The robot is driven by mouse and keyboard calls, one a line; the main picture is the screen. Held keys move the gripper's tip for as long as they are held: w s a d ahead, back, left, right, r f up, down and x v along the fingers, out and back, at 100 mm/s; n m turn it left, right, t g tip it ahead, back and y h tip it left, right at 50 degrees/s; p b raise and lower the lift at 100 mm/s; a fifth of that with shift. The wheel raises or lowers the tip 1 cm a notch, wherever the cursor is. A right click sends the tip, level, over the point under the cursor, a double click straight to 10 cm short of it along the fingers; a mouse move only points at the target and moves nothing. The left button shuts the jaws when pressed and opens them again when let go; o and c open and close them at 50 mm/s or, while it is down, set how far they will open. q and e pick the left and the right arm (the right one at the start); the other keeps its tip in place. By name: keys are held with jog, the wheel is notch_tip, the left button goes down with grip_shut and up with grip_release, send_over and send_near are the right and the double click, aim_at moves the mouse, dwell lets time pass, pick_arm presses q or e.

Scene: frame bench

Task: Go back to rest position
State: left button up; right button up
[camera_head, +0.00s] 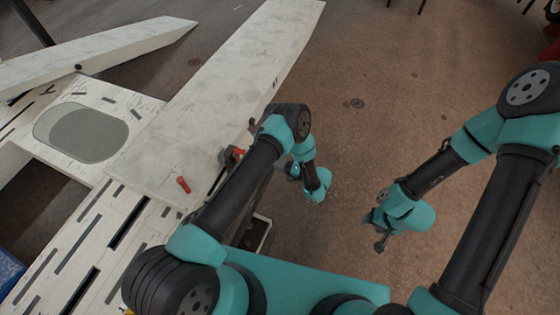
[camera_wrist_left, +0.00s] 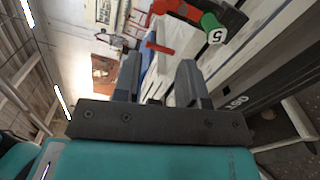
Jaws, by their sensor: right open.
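My left gripper (camera_head: 288,168) hangs in the open space to the right of the white bench frame, partly hidden behind my left forearm. In the left wrist view its two dark fingers (camera_wrist_left: 161,82) stand apart with nothing held between them. My right gripper (camera_head: 378,236) hangs over the brown floor at the right, its jaws apart and empty. Neither gripper touches anything that I can see.
The white slotted frame (camera_head: 150,130) fills the left side. A small red piece (camera_head: 183,184) lies on it. A red tool (camera_wrist_left: 205,18) with a green end marked 5 shows in the left wrist view.

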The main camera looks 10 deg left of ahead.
pick_arm(q)
jog(key=s+a+n+g+h, duration=0.3)
jog(key=s+n+g+h, duration=0.35)
jog(key=s+n, duration=0.2)
jog(key=s+a+n+g+h, duration=0.3)
jog(key=s+n+g+h, duration=0.2)
jog(key=s+n+h, duration=0.35)
notch_tip(320, 180, up, 8)
jog(key=s+a+n+t+h, duration=0.1)
jog(key=n+t+h, duration=0.5)
jog(key=n, duration=1.4)
jog(key=shift+s+a+r+t+h, duration=0.3)
jog(key=shift+s+t, duration=0.4)
jog(key=shift+t, duration=1.05)
jog(key=shift+a+f, duration=0.1)
